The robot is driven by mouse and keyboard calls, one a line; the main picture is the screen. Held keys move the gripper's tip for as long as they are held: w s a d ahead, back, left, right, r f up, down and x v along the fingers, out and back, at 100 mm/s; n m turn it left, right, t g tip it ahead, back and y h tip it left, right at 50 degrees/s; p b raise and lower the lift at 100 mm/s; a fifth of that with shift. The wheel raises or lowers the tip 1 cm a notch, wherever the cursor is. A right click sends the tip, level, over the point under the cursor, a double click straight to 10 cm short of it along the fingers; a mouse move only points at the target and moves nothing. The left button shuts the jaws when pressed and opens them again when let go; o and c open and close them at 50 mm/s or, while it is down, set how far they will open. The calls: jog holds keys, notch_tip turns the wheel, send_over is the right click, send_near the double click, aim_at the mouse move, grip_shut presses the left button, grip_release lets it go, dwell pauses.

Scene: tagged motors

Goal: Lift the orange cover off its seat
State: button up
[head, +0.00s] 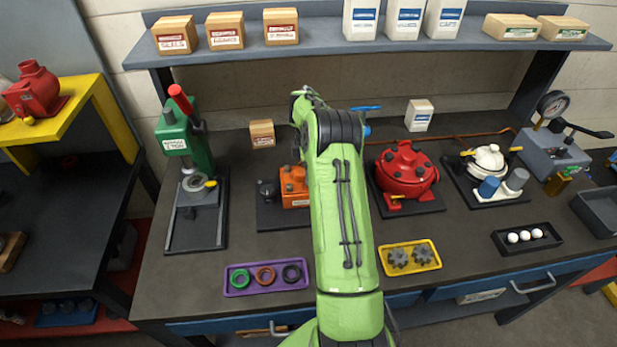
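The orange cover (293,178) is on an orange pump-like unit (295,200), which stands on a dark base plate (270,217) on the bench, left of my green arm. My arm hides the right part of the unit. The cover appears to be down on the unit, but its seat cannot be seen. My arm reaches up over the middle of the bench. My gripper is hidden behind the arm's far end, so its fingers and anything in them do not show.
A purple tray (236,285) with rings and a yellow tray (388,271) with gears lie in front. A green press (183,145) stands left, a red unit (405,170) and a white unit (487,160) right. A shelf (365,45) with boxes runs above the bench.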

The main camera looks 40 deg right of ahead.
grip_shut()
jog(key=shift+r, duration=0.15)
dwell(0.4)
notch_tip(320, 180, up, 13)
jog(key=p, duration=0.4)
